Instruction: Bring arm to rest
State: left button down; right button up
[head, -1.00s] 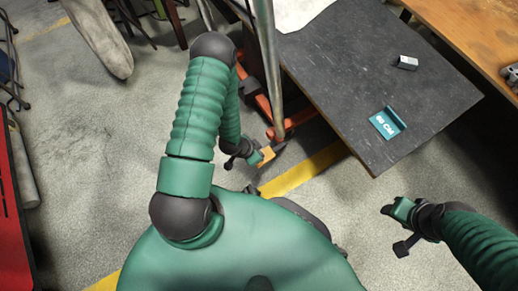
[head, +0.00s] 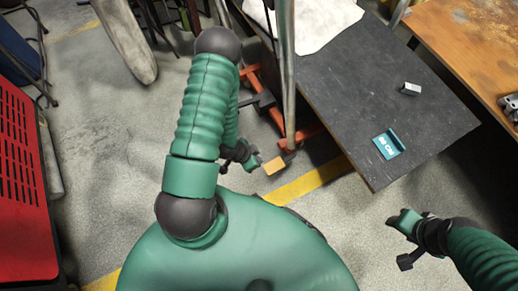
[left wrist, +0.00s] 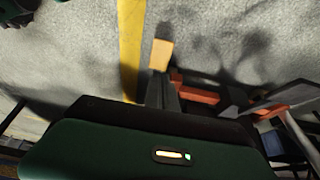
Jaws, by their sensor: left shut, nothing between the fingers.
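My left arm comes down from its raised elbow in the head view. Its gripper (head: 255,160) hangs low over the floor, left of a tan pedal (head: 274,166), and looks empty and shut. My right gripper (head: 397,221) is at the lower right, over bare floor and apart from the table. Its fingers are too small to tell whether they are open.
A dark-topped table (head: 350,110) on an orange-red frame stands right of my left arm. It bears a small metal piece (head: 410,89), a teal sign (head: 389,144) and a white cloth (head: 325,20). A wooden bench (head: 465,50) is at upper right, a red perforated cabinet (head: 20,190) at left.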

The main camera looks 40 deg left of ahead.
pick_arm(q)
jog(key=w+a+r+y, duration=0.1)
jog(key=w+r+y, duration=0.1)
jog(key=w+r, duration=0.35)
jog(key=s+d+r+n+g, duration=0.15)
jog(key=d+r, duration=0.25)
jog(key=r, duration=0.6)
jog(key=s+d+r+n, duration=0.3)
jog(key=d+r, duration=0.1)
jog(key=r, duration=0.7)
notch_tip(320, 180, up, 36)
jog(key=p, duration=3.6)
jog(key=shift+s+d+r, duration=0.15)
jog(key=shift+s+r, duration=0.05)
pick_arm(e)
jog(key=w+v, duration=0.2)
jog(key=v, duration=0.9)
jog(key=w+r+v, duration=0.1)
jog(key=w+v, duration=0.2)
jog(key=v, duration=0.9)
jog(key=w+v, duration=0.3)
jog(key=v, duration=0.9)
jog(key=shift+r, duration=0.55)
pick_arm(q)
jog(key=shift+g, duration=0.25)
pick_arm(e)
jog(key=shift+d, duration=0.1)
jog(key=shift+c, duration=0.2)
